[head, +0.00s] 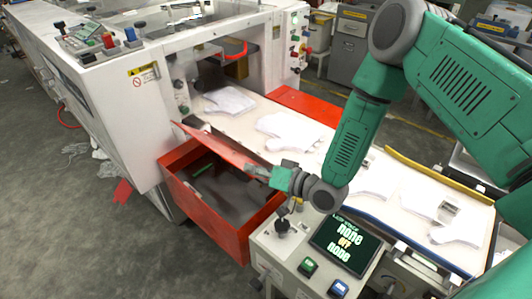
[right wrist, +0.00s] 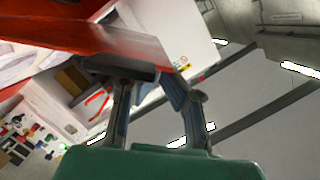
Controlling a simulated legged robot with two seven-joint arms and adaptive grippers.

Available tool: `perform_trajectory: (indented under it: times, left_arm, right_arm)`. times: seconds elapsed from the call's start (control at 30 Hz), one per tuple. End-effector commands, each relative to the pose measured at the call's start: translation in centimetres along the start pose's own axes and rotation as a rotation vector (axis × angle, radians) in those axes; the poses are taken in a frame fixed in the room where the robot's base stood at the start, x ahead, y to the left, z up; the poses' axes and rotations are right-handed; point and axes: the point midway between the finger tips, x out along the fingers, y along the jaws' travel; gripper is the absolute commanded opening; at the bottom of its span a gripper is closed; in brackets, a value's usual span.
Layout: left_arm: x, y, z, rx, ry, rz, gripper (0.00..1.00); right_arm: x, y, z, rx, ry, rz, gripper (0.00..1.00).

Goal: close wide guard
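The wide guard appears to be the flat red panel (head: 218,143), tilted up over an open red bin-like housing (head: 215,215) beside the conveyor. Dark space and a green item show inside the housing. My right gripper (head: 258,171) is at the panel's near right edge. In the right wrist view, my right gripper (right wrist: 148,86) has its fingers apart, with background showing between them. The red panel (right wrist: 95,38) lies just beyond the fingertips; whether they touch it I cannot tell. My left gripper is out of view.
White glove shapes (head: 290,132) lie on the pale conveyor. A control box with a screen (head: 345,240) and buttons stands in front, close under my right arm. The white machine (head: 110,105) rises at left. The floor at lower left is mostly clear, with scraps near the machine.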

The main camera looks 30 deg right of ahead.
Motion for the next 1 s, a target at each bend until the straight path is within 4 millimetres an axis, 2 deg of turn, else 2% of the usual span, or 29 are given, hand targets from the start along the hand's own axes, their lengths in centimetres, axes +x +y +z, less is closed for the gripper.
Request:
perform_trajectory:
  times: [0.03, 0.1, 0.3, 0.5, 0.7, 1.0]
  left_arm:
    - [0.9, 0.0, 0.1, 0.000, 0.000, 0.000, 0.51]
    - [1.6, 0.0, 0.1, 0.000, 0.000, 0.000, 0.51]
    - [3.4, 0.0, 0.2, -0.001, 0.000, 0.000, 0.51]
    - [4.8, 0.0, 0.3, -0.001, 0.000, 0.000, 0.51]
    - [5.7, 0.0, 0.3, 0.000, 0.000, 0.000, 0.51]
    - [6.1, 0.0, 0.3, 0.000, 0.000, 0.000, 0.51]
  right_arm:
    - [0.4, 0.1, 1.8, -0.041, -0.009, 0.010, 0.00]
    - [0.8, 0.1, 3.4, -0.105, -0.009, 0.026, 0.00]
    - [1.7, 0.7, 7.1, -0.271, -0.005, 0.067, 0.00]
    - [2.4, 1.5, 9.8, -0.402, -0.003, 0.098, 0.00]
    - [2.8, 2.1, 11.4, -0.485, -0.001, 0.119, 0.00]
    - [3.0, 2.5, 12.2, -0.531, 0.001, 0.132, 0.00]
